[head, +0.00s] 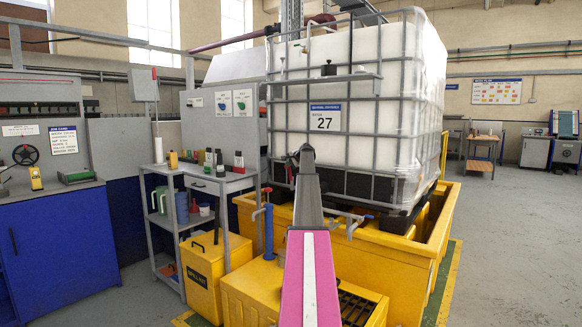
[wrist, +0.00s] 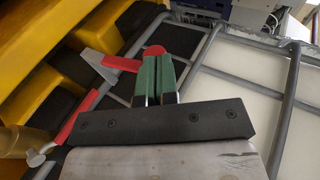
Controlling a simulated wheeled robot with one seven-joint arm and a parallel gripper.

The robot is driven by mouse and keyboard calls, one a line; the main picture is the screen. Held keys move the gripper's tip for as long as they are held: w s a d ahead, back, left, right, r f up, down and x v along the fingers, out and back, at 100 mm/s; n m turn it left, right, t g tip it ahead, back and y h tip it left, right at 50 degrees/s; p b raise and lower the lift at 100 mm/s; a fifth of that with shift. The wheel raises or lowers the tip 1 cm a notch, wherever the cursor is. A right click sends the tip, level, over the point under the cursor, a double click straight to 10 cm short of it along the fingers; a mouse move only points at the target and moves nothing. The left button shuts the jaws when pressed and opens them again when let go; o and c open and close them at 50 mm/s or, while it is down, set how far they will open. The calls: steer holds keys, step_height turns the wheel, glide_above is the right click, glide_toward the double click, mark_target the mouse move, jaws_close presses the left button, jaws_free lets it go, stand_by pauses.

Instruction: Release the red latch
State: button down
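The red latch (wrist: 121,63) shows in the wrist view as a flat red piece with a grey end on its left. A rounded red part (wrist: 155,51) shows just beyond my fingertips. My gripper (wrist: 158,62) has two green-padded fingers standing close together with little or no gap. Its tips overlap the red parts in the picture; I cannot tell whether they touch them. A second red strip (wrist: 78,116) lies lower left. In the head view my gripper (head: 306,155) is in front of the caged white tank (head: 381,110), and my arm hides the area behind it.
The tank's grey bars run close to my gripper on the right in the wrist view. The tank stands on a yellow bund (head: 400,262). A blue hand pump (head: 268,228) and a grey bottle shelf (head: 205,178) stand left. Open floor lies at right.

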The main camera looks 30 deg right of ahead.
stand_by(0.4)
steer(key=v, duration=1.5)
steer(key=s+a+f+n+g, duration=0.2)
steer(key=s+a+f, duration=0.3)
steer(key=a+f, duration=0.8)
steer(key=s+a+f+n+g, duration=0.2)
steer(key=s+a+f, duration=0.2)
steer(key=a+f, duration=0.85)
steer(key=s+a+f+n+g, duration=0.25)
steer(key=s+a+f, duration=0.25)
steer(key=a+f, duration=0.8)
steer(key=s+a+f+n+g, duration=0.1)
steer(key=s+a+f, duration=0.3)
steer(key=s+a, duration=0.5)
steer(key=s+a+f+n+g+h, duration=0.1)
steer(key=s+a+f+n, duration=0.3)
steer(key=s+a, duration=0.5)
steer(key=s+a+f+n+g+h, duration=0.1)
steer(key=s+a+f+n+g, duration=0.2)
steer(key=s, duration=1.4)
steer(key=a+f, duration=0.3)
steer(key=a, duration=0.3)
steer(key=shift+s+a, duration=0.15)
steer(key=shift+s, duration=0.05)
steer(key=shift+w+f, duration=0.1)
